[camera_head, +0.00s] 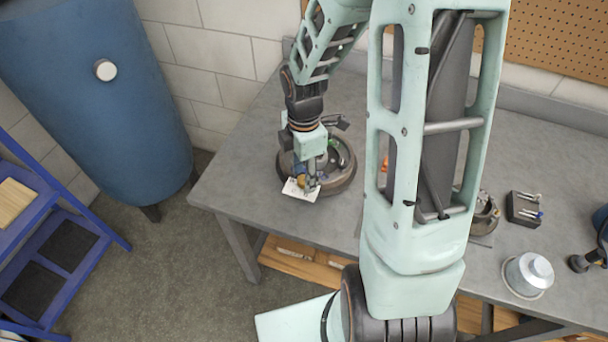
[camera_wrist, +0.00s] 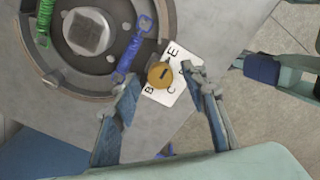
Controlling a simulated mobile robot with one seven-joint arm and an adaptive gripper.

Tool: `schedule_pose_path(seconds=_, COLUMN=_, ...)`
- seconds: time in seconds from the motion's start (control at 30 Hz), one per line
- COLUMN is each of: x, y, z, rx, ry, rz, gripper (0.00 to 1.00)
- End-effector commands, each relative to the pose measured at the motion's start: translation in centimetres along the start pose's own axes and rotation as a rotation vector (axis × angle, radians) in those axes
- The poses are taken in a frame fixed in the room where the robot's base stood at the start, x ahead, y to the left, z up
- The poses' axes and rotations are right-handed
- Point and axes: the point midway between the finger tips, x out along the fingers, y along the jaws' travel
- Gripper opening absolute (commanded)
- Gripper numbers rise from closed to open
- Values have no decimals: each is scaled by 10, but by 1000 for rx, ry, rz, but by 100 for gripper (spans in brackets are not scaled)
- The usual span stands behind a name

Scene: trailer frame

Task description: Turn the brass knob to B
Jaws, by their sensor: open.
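The brass knob (camera_wrist: 161,75) is round with a short dark mark on its face. It sits over a white card (camera_wrist: 152,97) printed with black letters. B is at the card's lower left, C at its lower right and E near its top; I cannot tell which letter the mark points at. My gripper (camera_wrist: 160,80) is open, with one finger on each side of the knob and small gaps showing. In the head view the card (camera_head: 300,190) lies by the bench's front edge under my gripper, which partly hides the knob.
A round dark drum part (camera_wrist: 155,25) with a blue and a green spring stands beside the card. Farther right on the grey bench (camera_head: 250,130) are a small black box (camera_head: 524,208) and a metal canister (camera_head: 528,273). A blue tank (camera_head: 95,90) stands left of the bench.

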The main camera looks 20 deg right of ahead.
Motion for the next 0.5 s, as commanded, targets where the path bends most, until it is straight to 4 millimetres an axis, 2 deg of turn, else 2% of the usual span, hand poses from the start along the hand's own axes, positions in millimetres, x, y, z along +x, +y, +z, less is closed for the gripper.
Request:
schedule_pose_path(seconds=0.1, x=6, y=0, z=0, rx=-1, ry=0, rz=-1, gripper=40)
schedule_pose_path(seconds=0.37, x=7, y=0, z=0, rx=0, ry=0, rz=0, gripper=40)
schedule_pose_path(seconds=0.5, x=7, y=0, z=0, rx=0, ry=0, rz=0, gripper=27)
